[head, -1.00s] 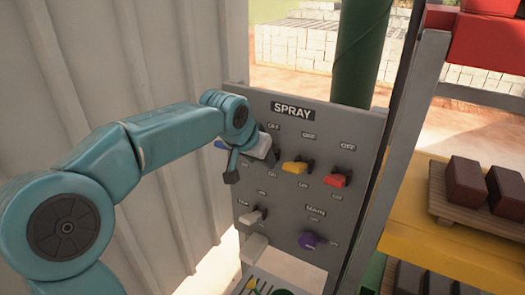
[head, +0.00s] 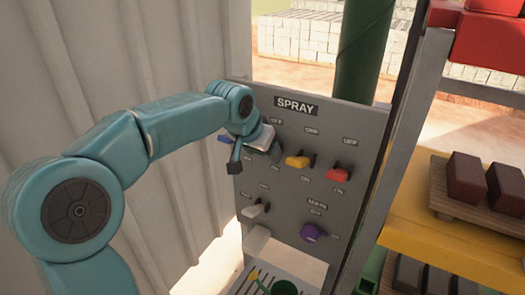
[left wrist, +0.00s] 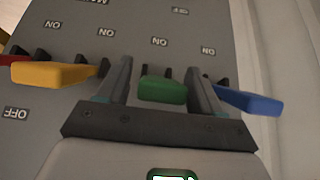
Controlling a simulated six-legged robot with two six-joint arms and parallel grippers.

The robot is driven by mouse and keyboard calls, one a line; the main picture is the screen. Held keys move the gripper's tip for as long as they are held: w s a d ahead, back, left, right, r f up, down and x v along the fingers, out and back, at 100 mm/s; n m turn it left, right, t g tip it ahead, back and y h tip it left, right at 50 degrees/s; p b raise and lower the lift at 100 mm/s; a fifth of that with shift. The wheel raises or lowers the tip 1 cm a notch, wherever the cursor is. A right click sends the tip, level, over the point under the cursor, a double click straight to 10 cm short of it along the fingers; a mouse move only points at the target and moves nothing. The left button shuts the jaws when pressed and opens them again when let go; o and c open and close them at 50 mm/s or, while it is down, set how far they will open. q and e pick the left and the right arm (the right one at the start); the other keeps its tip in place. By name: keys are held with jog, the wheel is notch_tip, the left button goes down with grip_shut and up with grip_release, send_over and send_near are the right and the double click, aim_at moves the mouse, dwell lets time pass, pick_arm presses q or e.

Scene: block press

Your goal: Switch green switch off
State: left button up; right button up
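The green switch (left wrist: 162,90) shows in the left wrist view between the two fingers of my left gripper (left wrist: 163,78). The fingers are open, one on each side of it, with a visible gap on both sides. In the head view my left gripper (head: 258,150) is at the upper left of the grey SPRAY panel (head: 285,190), and it hides the green switch there. The left wrist view is turned over, with the panel's lettering upside down. My right gripper is not in view.
A blue switch (left wrist: 249,102) lies close outside one finger, and a yellow switch (left wrist: 52,74) is beyond the other. A red switch (head: 341,168), a white switch (head: 254,210) and a purple knob (head: 311,232) are also on the panel. A shelf with dark bricks (head: 466,178) stands right.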

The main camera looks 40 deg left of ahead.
pick_arm(q)
jog(key=shift+s+r, duration=0.15)
jog(key=shift+r, duration=0.25)
jog(key=v, duration=1.5)
jog(key=shift+s+b, duration=0.25)
jog(key=shift+b, duration=0.05)
